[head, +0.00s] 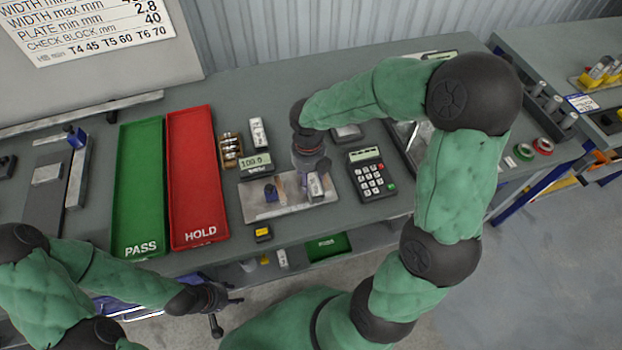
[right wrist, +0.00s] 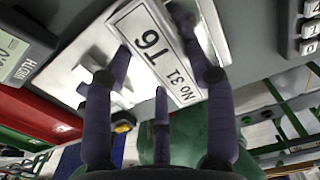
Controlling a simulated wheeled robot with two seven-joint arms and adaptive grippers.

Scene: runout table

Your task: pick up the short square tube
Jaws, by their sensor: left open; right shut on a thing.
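The short square tube (head: 316,186) looks like a light metal piece with a white label; the right wrist view shows the label (right wrist: 158,55) with "T6" and "No 31". My right gripper (head: 312,172) is shut on it, with fingers on both sides of the label in the right wrist view (right wrist: 165,75). The tube is at the right part of a bright metal plate (head: 290,210); I cannot tell whether it touches the plate. My left gripper (head: 222,304) is open and empty in front of the table edge, away from the tube.
A calculator-like keypad (head: 371,175) lies to the right. A green PASS tray (head: 138,185) and a red HOLD tray (head: 195,180) lie left. A labelled block (head: 258,133) stands behind.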

